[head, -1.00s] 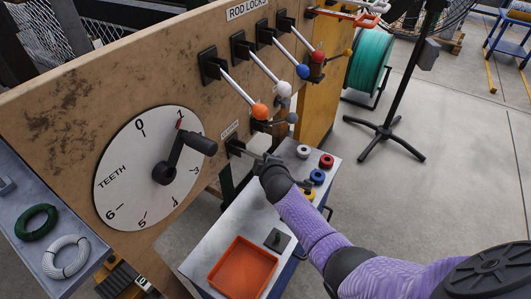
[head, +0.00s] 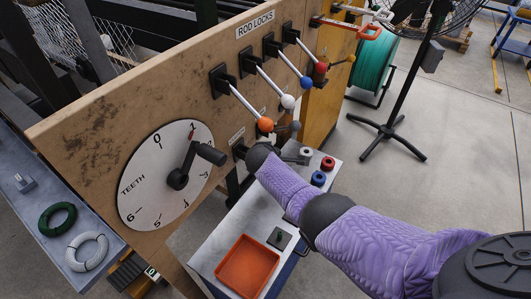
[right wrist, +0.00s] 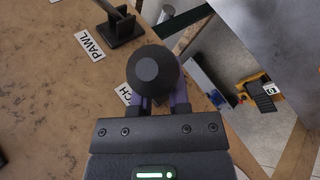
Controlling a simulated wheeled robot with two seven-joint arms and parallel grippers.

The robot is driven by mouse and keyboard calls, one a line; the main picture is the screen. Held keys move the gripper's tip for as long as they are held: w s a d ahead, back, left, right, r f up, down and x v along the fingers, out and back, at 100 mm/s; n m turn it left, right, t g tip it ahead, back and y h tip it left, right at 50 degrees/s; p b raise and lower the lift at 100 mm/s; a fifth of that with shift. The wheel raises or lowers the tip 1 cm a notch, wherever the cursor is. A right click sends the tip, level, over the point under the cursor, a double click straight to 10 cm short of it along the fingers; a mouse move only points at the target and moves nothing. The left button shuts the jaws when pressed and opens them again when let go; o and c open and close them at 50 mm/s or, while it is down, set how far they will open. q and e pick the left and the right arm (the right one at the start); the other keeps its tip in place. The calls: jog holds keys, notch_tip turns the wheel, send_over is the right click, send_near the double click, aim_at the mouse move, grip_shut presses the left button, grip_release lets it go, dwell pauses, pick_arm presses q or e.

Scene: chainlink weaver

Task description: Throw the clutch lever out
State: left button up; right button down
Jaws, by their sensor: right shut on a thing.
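The clutch lever shows in the right wrist view as a round black knob (right wrist: 155,68), seen nearly end-on, over a partly hidden label ending in "CH" (right wrist: 125,93). My right gripper (right wrist: 160,98) is shut on the clutch lever at this knob, with purple fingers on both sides. In the head view the clutch label (head: 237,137) is on the brown panel below the rod lock levers. My right wrist covers most of the lever and the fingers there, so the lever's angle cannot be told. My left gripper is not in view.
The dial crank (head: 205,153) stands out left of my right wrist. Rod lock levers with orange (head: 265,125), white and blue knobs hang close above it. Below is a grey cabinet top with an orange tray (head: 247,266) and small coloured rings.

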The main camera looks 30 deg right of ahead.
jog(key=shift+w+d+r, duration=0.25)
jog(key=shift+r, duration=0.2)
jog(key=c, duration=0.9)
grip_release()
jog(key=o, duration=0.4)
jog(key=shift+s+d+f, duration=0.1)
jog(key=shift+d, duration=0.1)
jog(key=shift+a+f, duration=0.1)
jog(key=shift+s+a, duration=0.1)
jog(key=p+v, duration=0.8)
jog(key=v, duration=0.1)
jog(key=shift+s+a+r, duration=0.1)
jog(key=shift+s+r, duration=0.15)
jog(key=shift+r, duration=0.05)
